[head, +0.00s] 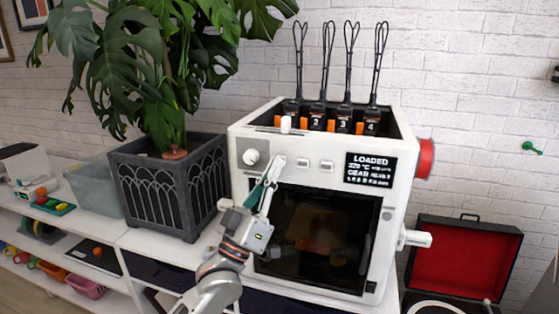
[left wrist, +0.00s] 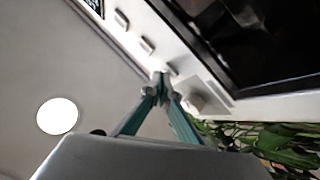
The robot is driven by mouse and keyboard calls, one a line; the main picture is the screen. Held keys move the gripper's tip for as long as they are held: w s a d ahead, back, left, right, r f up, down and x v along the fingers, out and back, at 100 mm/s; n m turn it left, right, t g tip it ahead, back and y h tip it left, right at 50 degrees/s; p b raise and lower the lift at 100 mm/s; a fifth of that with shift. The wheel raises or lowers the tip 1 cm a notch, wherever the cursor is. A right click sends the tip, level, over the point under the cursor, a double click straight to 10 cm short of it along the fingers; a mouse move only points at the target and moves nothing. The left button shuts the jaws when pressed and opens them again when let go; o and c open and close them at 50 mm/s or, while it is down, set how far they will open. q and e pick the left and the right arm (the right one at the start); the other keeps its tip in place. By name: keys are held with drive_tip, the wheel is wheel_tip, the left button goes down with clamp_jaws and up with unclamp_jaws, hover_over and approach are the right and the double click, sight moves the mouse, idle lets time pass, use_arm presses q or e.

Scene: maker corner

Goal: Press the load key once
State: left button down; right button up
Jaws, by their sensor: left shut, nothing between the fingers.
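A white printer-like machine (head: 399,196) stands on the white bench. Its front has a dark window and a row of small white keys, with a middle key (head: 302,162) and a right key (head: 326,166). My left gripper (head: 276,164) is shut and empty, its tips at the left end of this row, over or beside the leftmost key. In the left wrist view, the closed fingertips (left wrist: 160,80) are close to the nearest key (left wrist: 170,69); contact cannot be told. Key labels are unreadable. My right gripper is out of view.
A round white knob (head: 251,157) is left of the keys. Numbered black units (head: 317,117) with wire loops stand on top. A potted plant (head: 170,190) is close on the left. An open red-lined case (head: 465,260) is at the right.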

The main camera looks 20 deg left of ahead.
use_arm(q)
drive_tip(key=shift+s, duration=0.55)
drive_tip(key=s+p, duration=0.2)
drive_tip(key=s, duration=0.3)
drive_tip(key=shift+a+p, duration=0.1)
drive_tip(key=shift+p, duration=0.2)
idle(0.5)
